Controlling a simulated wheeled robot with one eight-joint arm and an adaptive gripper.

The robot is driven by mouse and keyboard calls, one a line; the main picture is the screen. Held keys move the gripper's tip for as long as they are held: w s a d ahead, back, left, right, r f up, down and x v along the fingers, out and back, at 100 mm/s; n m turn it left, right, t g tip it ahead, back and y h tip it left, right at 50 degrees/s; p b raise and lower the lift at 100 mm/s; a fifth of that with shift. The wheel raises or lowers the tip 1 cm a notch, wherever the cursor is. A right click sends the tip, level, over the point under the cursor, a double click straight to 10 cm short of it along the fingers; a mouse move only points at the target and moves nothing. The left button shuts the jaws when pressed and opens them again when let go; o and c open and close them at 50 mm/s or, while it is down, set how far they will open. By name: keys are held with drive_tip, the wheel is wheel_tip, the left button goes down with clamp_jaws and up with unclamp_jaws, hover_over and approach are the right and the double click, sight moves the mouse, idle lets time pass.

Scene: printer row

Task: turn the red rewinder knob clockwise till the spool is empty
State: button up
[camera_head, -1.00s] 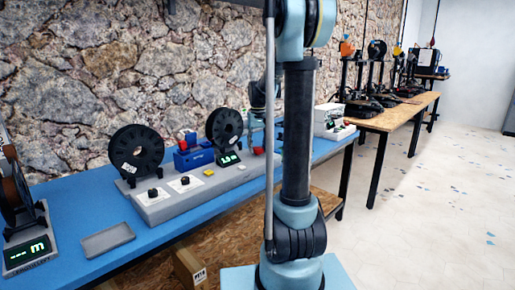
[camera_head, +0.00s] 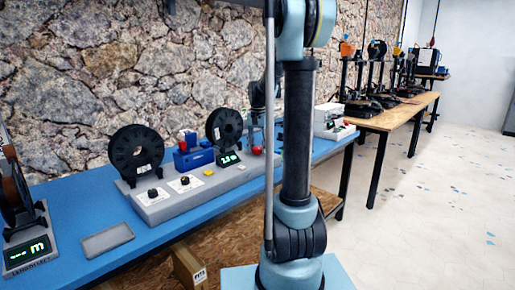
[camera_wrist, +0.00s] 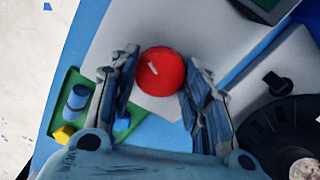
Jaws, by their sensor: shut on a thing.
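The round red knob (camera_wrist: 161,71) with a small white mark sits between the two fingers of my gripper (camera_wrist: 157,80) in the wrist view. My gripper is shut on the knob. In the head view the red knob (camera_head: 257,150) shows at the right end of the grey rewinder base (camera_head: 160,209), and my arm hides most of the gripper. A dark left spool (camera_head: 122,153) and a dark right spool (camera_head: 213,127) stand upright on the base. A display (camera_head: 229,158) with green digits, too small to read, stands by the right spool.
A blue box (camera_head: 190,159) stands between the spools. A grey tray (camera_head: 107,240) lies on the blue table. A scale-like stand (camera_head: 27,251) with a green display is at the left edge. A green tray (camera_wrist: 62,101) lies left of my gripper in the wrist view.

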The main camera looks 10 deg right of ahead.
sight(258, 147)
drive_tip(key=shift+w, duration=0.15)
drive_tip(key=o, duration=1.1)
drive_tip(key=shift+c, duration=0.2)
drive_tip(key=shift+r, duration=0.1)
wheel_tip(258, 147, up, 12)
drive_tip(key=s+f+n, duration=0.2)
drive_tip(key=s+f, duration=0.5)
drive_tip(key=s, duration=0.4)
drive_tip(key=s+f+n+t, duration=0.1)
drive_tip(key=s+f+n, duration=0.1)
drive_tip(key=s+f, duration=0.5)
drive_tip(key=s+f+n+t, duration=0.1)
drive_tip(key=s+f, duration=0.7)
drive_tip(key=s, duration=0.9)
drive_tip(key=shift+n, duration=0.8)
